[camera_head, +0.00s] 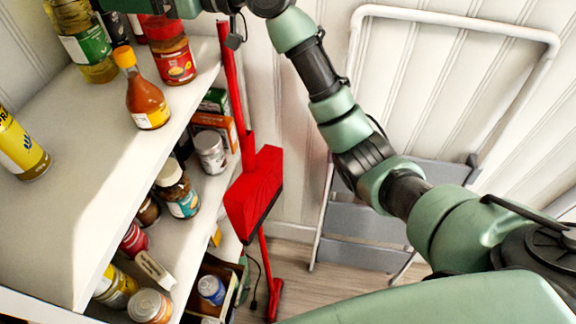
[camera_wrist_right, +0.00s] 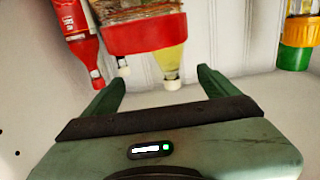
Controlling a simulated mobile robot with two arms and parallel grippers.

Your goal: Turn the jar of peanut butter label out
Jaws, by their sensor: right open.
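The jar of peanut butter (camera_head: 172,58), brown with a red lid and a red label, stands on the top shelf near its right edge. Part of its label shows on the lower right side in the head view. My right gripper (camera_wrist_right: 160,76) is open and empty in the right wrist view, which appears upside down. There, the jar's wide red lid (camera_wrist_right: 145,34) is above and beyond the fingers, apart from them. In the head view my right arm reaches to the top edge, and the fingertips cannot be made out. My left gripper is not in view.
A sauce bottle with an orange cap (camera_head: 144,95) stands in front of the jar. An oil bottle (camera_head: 85,45) is to its left, a yellow bottle (camera_head: 20,148) at the far left. Lower shelves hold several jars. A red broom (camera_head: 254,190) and folded step stool (camera_head: 365,240) are to the right.

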